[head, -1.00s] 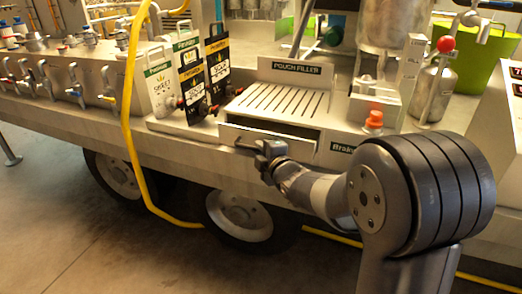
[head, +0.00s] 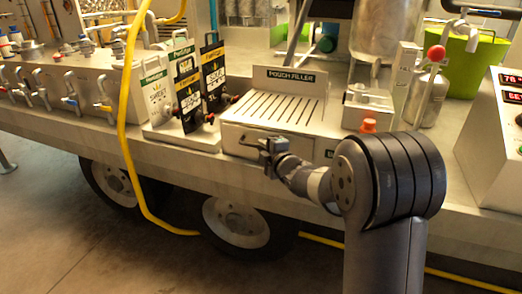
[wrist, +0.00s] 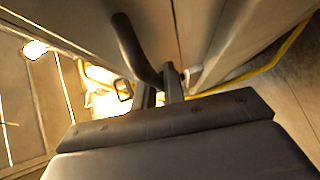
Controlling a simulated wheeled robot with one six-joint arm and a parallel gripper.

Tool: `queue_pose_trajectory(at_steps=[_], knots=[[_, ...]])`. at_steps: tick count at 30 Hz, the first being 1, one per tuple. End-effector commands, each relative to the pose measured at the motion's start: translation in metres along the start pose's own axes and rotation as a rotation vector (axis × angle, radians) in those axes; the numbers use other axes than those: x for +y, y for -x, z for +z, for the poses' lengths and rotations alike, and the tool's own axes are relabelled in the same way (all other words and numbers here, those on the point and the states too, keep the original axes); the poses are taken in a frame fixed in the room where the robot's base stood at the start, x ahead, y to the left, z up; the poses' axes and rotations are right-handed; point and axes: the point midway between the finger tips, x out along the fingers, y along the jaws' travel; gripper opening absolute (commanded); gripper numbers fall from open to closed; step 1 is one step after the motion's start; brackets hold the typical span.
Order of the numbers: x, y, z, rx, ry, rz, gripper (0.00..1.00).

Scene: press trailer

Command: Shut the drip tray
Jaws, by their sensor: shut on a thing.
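The drip tray (head: 240,143) is a pale metal drawer under the slotted top of the pouch filler (head: 285,101). Its front sits close against the housing, with no open gap visible above it; a small remaining gap cannot be ruled out. My gripper (head: 268,149) is at the right part of the tray front, shut on its handle. In the wrist view a dark curved handle bar (wrist: 134,48) runs down to my gripper (wrist: 160,93). My gripper and arm hide the right part of the tray front.
An orange-red knob (head: 368,126) is just right of the tray, near my arm. A yellow hose (head: 125,120) hangs over the trailer edge farther left.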

Motion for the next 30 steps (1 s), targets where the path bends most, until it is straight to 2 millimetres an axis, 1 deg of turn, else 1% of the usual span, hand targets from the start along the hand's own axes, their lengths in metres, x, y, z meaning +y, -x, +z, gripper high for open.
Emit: queue_pose_trajectory(at_steps=[6, 7, 15, 23, 26, 30], knots=[[0.003, -0.001, 0.002, -0.003, 0.0, 0.007, 0.0], [0.003, -0.001, 0.002, -0.004, 0.0, 0.007, 0.12], [0.003, -0.001, 0.002, -0.003, 0.001, 0.008, 0.33], [0.006, 0.001, 0.001, -0.002, 0.001, 0.012, 0.33], [0.006, 0.008, 0.002, -0.003, 0.001, 0.011, 0.33], [0.004, 0.028, 0.002, -0.004, 0.001, 0.007, 0.33]])
